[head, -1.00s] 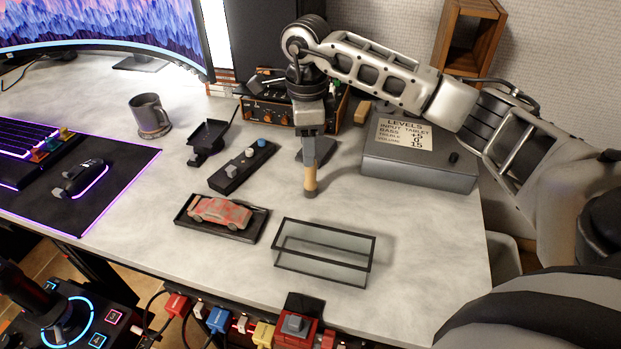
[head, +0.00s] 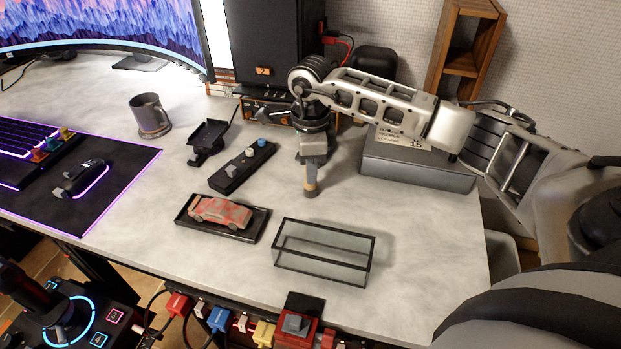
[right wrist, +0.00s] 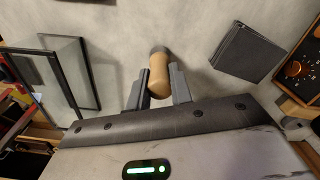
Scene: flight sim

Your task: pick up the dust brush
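The dust brush shows as a tan cylindrical handle with a dark grey end in the right wrist view (right wrist: 159,75). In the head view, its lower part (head: 311,189) shows below my right gripper (head: 311,165), on the table between the small shelf box and the glass tray. My right gripper also shows in the right wrist view (right wrist: 158,85), with one finger on each side of the handle. Narrow gaps seem to remain beside the handle, so the fingers look open around it. The upper part of the brush is hidden by the gripper in the head view. My left gripper is out of view.
An empty glass tray (head: 323,266) stands in front of the brush. A red model car (head: 220,212) on a black base and a dark control strip (head: 243,168) lie left. A grey box (head: 417,172) stands right. A dark block (right wrist: 246,53) is near the gripper.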

